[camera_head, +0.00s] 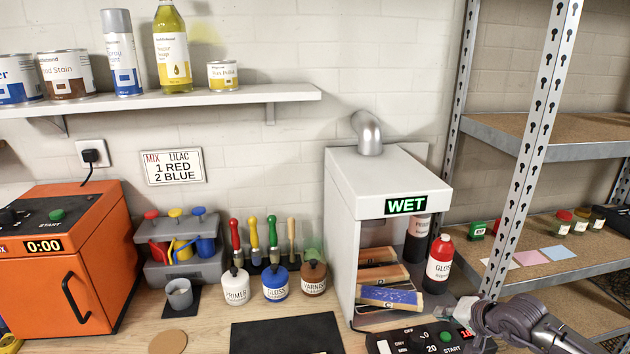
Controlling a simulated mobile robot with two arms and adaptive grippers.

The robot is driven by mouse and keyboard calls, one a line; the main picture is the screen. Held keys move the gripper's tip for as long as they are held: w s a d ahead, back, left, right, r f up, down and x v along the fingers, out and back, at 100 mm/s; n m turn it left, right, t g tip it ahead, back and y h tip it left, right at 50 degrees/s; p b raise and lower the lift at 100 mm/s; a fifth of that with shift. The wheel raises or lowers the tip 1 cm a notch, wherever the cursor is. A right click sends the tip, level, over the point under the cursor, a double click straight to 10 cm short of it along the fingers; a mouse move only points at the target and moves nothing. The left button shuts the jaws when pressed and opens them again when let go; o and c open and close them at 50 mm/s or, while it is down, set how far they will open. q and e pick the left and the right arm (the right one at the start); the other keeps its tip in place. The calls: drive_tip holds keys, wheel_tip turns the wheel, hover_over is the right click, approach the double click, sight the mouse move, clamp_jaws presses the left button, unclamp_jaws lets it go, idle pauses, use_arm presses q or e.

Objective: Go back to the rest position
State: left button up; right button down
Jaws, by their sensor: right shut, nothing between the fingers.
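My right gripper (474,316) is at the lower right. It is shut and empty, beside the black control panel (410,342) with its green button, in front of the white drying cabinet (390,176). The cabinet's display reads WET. Several wood blocks lie on its inner racks, one with a blue top face (390,296). My left gripper is not in view.
A red bottle (438,264) stands just behind my right gripper, at the cabinet's right side. The metal shelf rack post (530,150) rises to the right. Lidded pots, brushes and an orange machine (70,265) stand on the left. A black mat (285,336) is bare.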

drive_tip(key=s+a+r+m+t+y, duration=0.15)
drive_tip(key=a+m+y, duration=0.3)
drive_tip(key=a, duration=0.65)
drive_tip(key=s+a+r+m+t+y, duration=0.3)
drive_tip(key=a+r+m+t, duration=0.6)
drive_tip(key=m, duration=0.9)
drive_tip(key=s+d+f+m+g+h, duration=0.3)
drive_tip(key=s+d+f+m+h, duration=0.3)
drive_tip(key=m, duration=0.9)
drive_tip(key=s+d+f+m+g+h, duration=0.45)
drive_tip(key=m+h, duration=0.35)
drive_tip(key=m, duration=0.6)
drive_tip(key=s+a+f+m+g+y, duration=0.2)
drive_tip(key=s+f+m+g, duration=0.3)
drive_tip(key=s, duration=0.5)
drive_tip(key=s+a+f+m+g+y, duration=0.2)
drive_tip(key=s+a+f+m+g, duration=0.15)
drive_tip(key=s+m, duration=0.4)
wheel_tip(320, 180, down, 27)
drive_tip(key=s+n+g+b, duration=0.2)
drive_tip(key=s, duration=0.1)
drive_tip(key=s+d+f, duration=0.2)
drive_tip(key=s+f, duration=0.6)
drive_tip(key=f, duration=0.1)
drive_tip(key=s+d+f+b, duration=0.1)
drive_tip(key=s+f, duration=0.7)
drive_tip(key=f, duration=0.2)
drive_tip(key=shift+s+d+f+g+b, duration=0.15)
drive_tip(key=shift+s+d+g+b, duration=0.15)
drive_tip(key=shift+d+g, duration=0.05)
